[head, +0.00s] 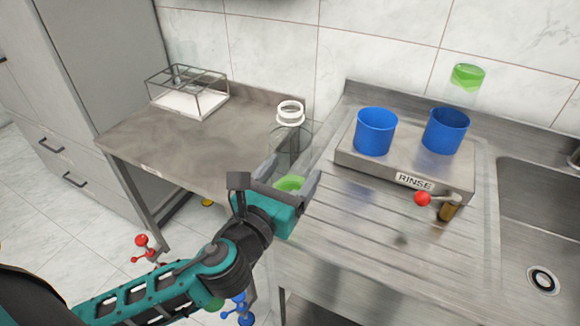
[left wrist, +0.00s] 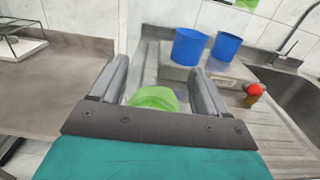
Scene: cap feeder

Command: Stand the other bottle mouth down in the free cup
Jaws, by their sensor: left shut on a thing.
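My left gripper (head: 293,173) is shut on a clear bottle (head: 289,142) with a green base (head: 290,183) and a white ring at its upper end. The bottle is roughly upright, green end low, left of the rinse stand. The left wrist view shows the green part (left wrist: 153,98) between the fingers (left wrist: 158,70); the clear body barely shows there. The left blue cup (head: 375,131) has nothing standing out of it. The other bottle (head: 467,76) stands in the right blue cup (head: 445,131), green base up; its mouth is hidden. My right gripper is out of view.
The cups sit on a metal stand marked RINSE (head: 404,180), with a red-knobbed lever (head: 423,198) at its front. A sink (head: 545,220) lies at the right. A side table (head: 210,150) with a wire-framed tray (head: 188,103) is at the left. The ribbed drainboard is clear.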

